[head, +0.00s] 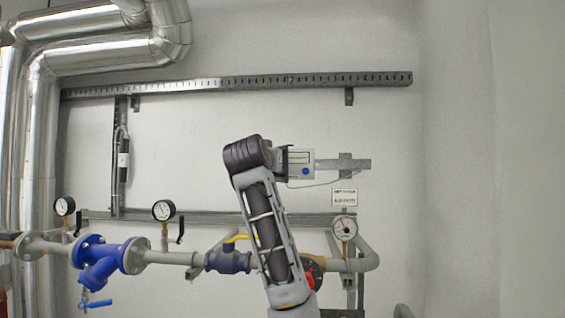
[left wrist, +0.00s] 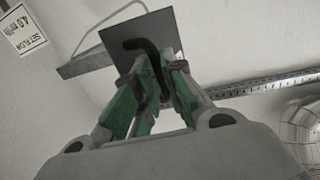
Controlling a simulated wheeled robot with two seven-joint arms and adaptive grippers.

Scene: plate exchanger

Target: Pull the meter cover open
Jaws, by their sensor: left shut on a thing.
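The meter (head: 301,164) is a small light box with a display and a blue round spot, on the wall at the centre of the head view. My left arm rises from below, and its wrist end is at the meter's left side. That wrist hides the fingers in the head view. In the left wrist view, my left gripper (left wrist: 152,80) has green-padded fingers closed on a curved black handle (left wrist: 143,45). The handle is in front of a flat dark grey plate (left wrist: 166,28), which looks like the cover. How far the cover stands open is unclear. My right gripper is not in view.
A metal rail (head: 240,82) runs above the meter. Below are a pipe with a blue valve (head: 100,262), a yellow-handled valve (head: 228,260) and gauges (head: 344,228). A small sign (head: 344,197) hangs at lower right. The wall further right is clear.

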